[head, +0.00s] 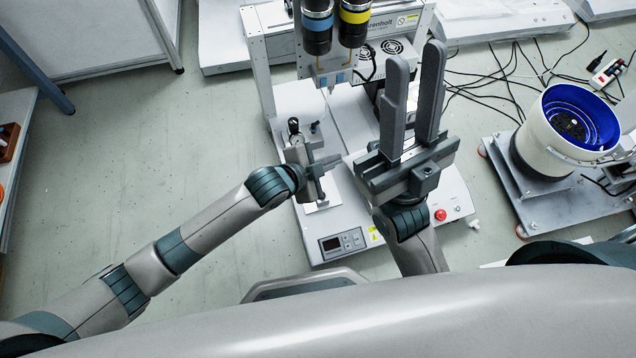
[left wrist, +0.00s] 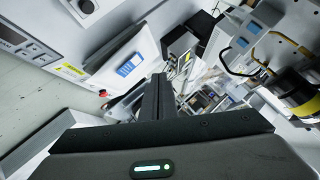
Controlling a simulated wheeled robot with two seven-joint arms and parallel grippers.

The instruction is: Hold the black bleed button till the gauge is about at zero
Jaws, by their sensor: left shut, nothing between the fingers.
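My left gripper (head: 329,162) is low over the left part of the white gantry machine's base (head: 350,215), its fingers pointing right. It is shut and empty; its dark fingers (left wrist: 157,98) also show closed together in the left wrist view. My right gripper (head: 413,62) is open and empty, fingers upward, in front of the machine's right side.
Two screwdriver heads with blue (head: 317,22) and yellow (head: 355,15) bands hang above the base. A display panel (head: 342,244) and a red button (head: 440,214) are at the front. A blue-lined bowl feeder (head: 590,112) stands right. Floor space at left is clear.

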